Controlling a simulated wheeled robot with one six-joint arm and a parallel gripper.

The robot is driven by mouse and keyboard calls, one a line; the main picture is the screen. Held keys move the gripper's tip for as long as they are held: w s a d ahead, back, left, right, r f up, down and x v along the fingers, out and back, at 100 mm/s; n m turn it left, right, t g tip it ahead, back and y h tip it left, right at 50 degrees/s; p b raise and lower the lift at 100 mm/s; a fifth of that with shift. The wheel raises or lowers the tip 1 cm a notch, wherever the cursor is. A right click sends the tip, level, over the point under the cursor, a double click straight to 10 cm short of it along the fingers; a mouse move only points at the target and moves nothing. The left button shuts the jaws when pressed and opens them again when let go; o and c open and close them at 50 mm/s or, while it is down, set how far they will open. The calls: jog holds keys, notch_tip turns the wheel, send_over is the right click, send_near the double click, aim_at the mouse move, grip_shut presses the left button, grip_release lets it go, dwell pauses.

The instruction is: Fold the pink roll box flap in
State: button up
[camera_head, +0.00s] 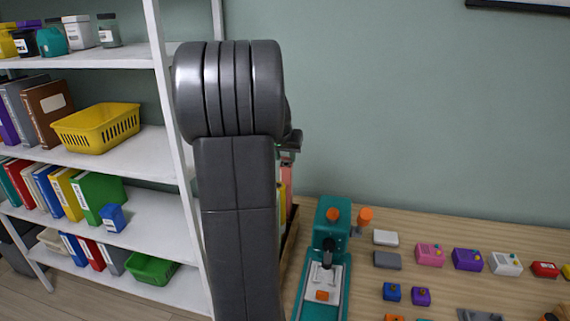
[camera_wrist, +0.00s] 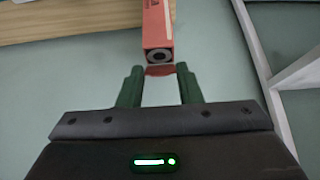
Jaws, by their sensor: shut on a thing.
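The pink roll box (camera_wrist: 157,24) shows at the top middle of the wrist view. Its near end is open, with a dark ring around a pale core inside. The flap (camera_wrist: 160,70) is a small reddish piece at that end, between my fingertips. My gripper (camera_wrist: 159,74) has its two green fingers on either side of the flap and is shut on it. In the head view my arm hides most of the box. Only a narrow pink strip (camera_head: 286,175) shows beside the arm, below the wrist.
A wooden bench (camera_head: 450,229) stands at the right against a green wall. A teal press (camera_head: 325,255) and several small coloured boxes stand on it. White shelves (camera_head: 90,60) with books and a yellow basket (camera_head: 98,128) stand at the left.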

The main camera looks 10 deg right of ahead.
jog(key=shift+s+a+f+t+h+b, duration=0.15)
jog(key=shift+f+t+b, duration=0.15)
jog(key=shift+b, duration=0.8)
jog(key=shift+s+d+f+t+h+b, duration=0.15)
jog(key=shift+f+t+b, duration=0.15)
jog(key=shift+b, duration=0.75)
jog(key=t+b, duration=0.1)
jog(key=b, duration=0.3)
jog(key=shift+a+f, duration=0.15)
jog(key=shift+a, duration=0.05)
jog(key=shift+s+b, duration=0.15)
jog(key=shift+b, duration=0.4)
jog(key=shift+r, duration=0.2)
jog(key=o, duration=0.7)
jog(key=v, duration=1.3)
jog(key=shift+s+a+p, duration=0.35)
jog(key=shift+s, duration=0.05)
